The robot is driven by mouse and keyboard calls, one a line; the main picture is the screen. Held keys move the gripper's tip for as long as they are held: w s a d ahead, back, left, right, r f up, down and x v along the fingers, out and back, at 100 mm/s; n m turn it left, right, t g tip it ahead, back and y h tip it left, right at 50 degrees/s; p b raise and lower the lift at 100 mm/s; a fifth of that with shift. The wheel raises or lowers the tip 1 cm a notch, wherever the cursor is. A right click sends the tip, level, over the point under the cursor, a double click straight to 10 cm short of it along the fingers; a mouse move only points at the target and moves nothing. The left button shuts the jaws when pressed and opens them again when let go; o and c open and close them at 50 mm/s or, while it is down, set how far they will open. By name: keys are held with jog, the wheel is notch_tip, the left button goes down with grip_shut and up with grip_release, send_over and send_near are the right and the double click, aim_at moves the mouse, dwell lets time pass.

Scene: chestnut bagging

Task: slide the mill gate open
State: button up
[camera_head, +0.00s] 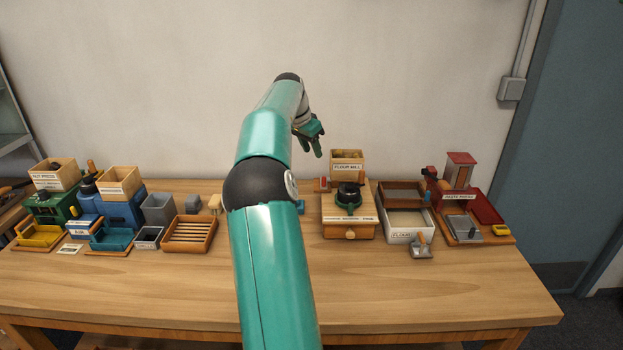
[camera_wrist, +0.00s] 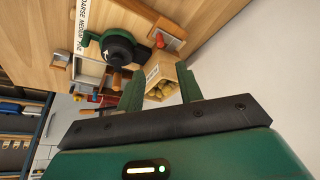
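The flour mill (camera_head: 350,228) is a wooden box with a green and black crank top and a front knob. Its labelled hopper (camera_head: 347,167) stands behind the crank. A small red knob (camera_head: 323,184) sits at the hopper's left; it seems to be the gate's handle. In the wrist view, the hopper (camera_wrist: 160,75) holds brown pieces, and a red-orange knob (camera_wrist: 160,40) shows on a wooden block beside it. My gripper (camera_head: 314,141) is above and left of the hopper. In the wrist view, its fingers (camera_wrist: 160,92) are apart with nothing held between them.
A slatted wooden tray (camera_head: 190,234) and several presses and bins stand left. A white flour box (camera_head: 408,226) and a paste press (camera_head: 465,205) stand right of the mill. The front of the table (camera_head: 420,290) is clear. The wall is close behind.

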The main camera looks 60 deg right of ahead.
aim_at(323, 178)
jog(key=x, duration=1.4)
grip_shut()
